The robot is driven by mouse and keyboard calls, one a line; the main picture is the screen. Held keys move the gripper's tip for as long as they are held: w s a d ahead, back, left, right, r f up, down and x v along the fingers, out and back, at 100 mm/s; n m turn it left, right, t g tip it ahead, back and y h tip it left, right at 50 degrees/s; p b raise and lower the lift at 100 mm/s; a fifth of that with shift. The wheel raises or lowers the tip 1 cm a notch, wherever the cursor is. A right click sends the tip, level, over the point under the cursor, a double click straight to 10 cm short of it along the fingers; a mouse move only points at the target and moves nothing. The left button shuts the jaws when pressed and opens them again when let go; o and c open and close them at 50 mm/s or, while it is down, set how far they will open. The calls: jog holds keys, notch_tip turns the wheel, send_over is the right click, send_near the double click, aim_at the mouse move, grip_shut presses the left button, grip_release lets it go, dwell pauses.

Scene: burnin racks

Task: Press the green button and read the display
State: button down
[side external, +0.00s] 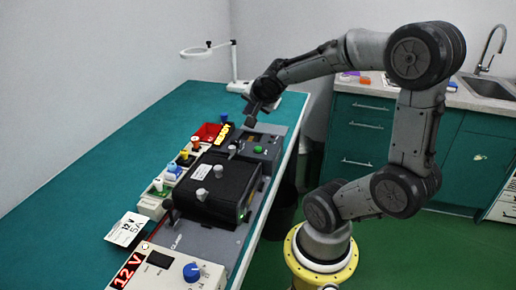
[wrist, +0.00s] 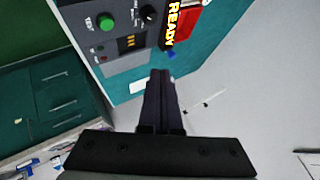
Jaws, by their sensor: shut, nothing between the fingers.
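The green button (side external: 258,149) sits on a dark control box (side external: 268,142) at the far end of the grey base plate. In the wrist view the green button (wrist: 106,22) is at the upper left, on the grey panel beside a black knob (wrist: 147,14). The display (wrist: 174,24) reads READY in yellow letters; in the side view the display (side external: 222,134) is lit but too small to read. My gripper (side external: 247,121) is shut and empty, above the box and apart from the button. In the wrist view my gripper (wrist: 161,75) points past the panel's edge.
A black case (side external: 218,185) with knobs fills the middle of the plate. A red bin (side external: 208,131) and several coloured parts line its left. A supply showing 12 V (side external: 127,270) stands in front. A ring lamp (side external: 205,49) stands behind. The table's left is clear.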

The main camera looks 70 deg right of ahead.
aim_at(258, 149)
jog(key=shift+s+d+f+m+g, duration=0.2)
jog(key=shift+s+d+f, duration=0.1)
jog(key=shift+s+d, duration=0.25)
jog(key=shift+s+d+f+m+g, duration=0.2)
jog(key=shift+s+d+f, duration=0.1)
jog(key=shift+s+d, duration=0.2)
jog(key=shift+f, duration=0.15)
jog(key=shift+a+f, duration=0.1)
jog(key=shift+f, duration=4.1)
jog(key=shift+f, duration=0.4)
